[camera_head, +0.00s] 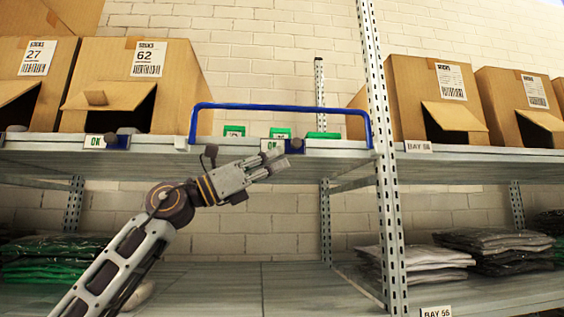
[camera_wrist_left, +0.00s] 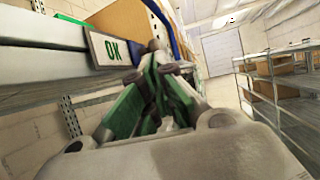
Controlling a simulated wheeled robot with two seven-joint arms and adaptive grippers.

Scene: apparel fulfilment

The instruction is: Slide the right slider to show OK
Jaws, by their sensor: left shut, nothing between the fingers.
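The right slider (camera_head: 295,146), a dark blue piece with a rounded grey knob, sits on the shelf's front edge. The label (camera_head: 271,145) at its left is white; in the wrist view this label (camera_wrist_left: 113,48) shows a green OK. My left gripper (camera_head: 279,166) is shut and empty, just below and in front of the slider. In the wrist view its fingertips (camera_wrist_left: 159,64) meet close to the knob (camera_wrist_left: 155,45); I cannot tell whether they touch it. The left slider (camera_head: 120,141) stands beside another OK label (camera_head: 94,142). My right gripper is out of view.
A blue bar frame (camera_head: 280,107) rises above the shelf, with green items (camera_head: 235,131) behind it. Open cardboard boxes (camera_head: 185,85) stand on both sides. A perforated upright (camera_head: 383,150) is to the right. Folded bagged clothes (camera_head: 420,257) lie on the lower shelf.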

